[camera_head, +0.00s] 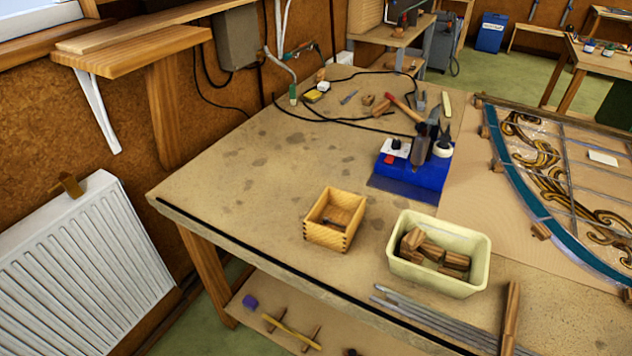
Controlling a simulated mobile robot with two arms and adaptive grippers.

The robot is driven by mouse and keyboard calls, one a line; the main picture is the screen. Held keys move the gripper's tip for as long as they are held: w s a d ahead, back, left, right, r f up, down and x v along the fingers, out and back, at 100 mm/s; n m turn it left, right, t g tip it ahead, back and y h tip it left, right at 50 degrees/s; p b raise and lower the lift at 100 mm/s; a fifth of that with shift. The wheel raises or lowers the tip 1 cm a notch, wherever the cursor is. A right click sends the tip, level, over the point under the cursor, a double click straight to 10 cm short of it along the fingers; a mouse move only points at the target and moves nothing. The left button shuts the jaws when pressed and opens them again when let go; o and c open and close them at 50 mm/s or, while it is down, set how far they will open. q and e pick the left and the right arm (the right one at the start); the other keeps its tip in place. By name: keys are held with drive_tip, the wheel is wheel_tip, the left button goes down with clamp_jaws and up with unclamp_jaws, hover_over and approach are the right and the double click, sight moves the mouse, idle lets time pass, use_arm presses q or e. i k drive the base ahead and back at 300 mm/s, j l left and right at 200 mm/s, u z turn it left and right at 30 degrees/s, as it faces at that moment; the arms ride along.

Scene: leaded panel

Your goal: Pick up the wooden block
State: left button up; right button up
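Several brown wooden blocks (432,251) lie in a pale cream tub (440,281) on the workbench, right of centre. Small wooden blocks (368,100) also lie at the back of the bench near a red-handled hammer. More small wooden blocks (541,231) sit along the edge of the leaded panel (560,190) at the right. I cannot tell which one is the task's block. Neither of my grippers is in view.
An open wooden box (326,238) stands left of the tub. A blue tool stand (411,178) is behind it. Grey lead strips (425,315) and a wooden bar (510,318) lie in front. The left part of the workbench (235,190) is clear. A radiator (85,270) stands at left.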

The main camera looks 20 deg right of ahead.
sight(541, 232)
drive_tip(key=z, duration=1.95)
drive_tip(key=l+z, duration=0.3)
drive_tip(key=i+l+z, duration=0.1)
drive_tip(key=l+z, duration=0.2)
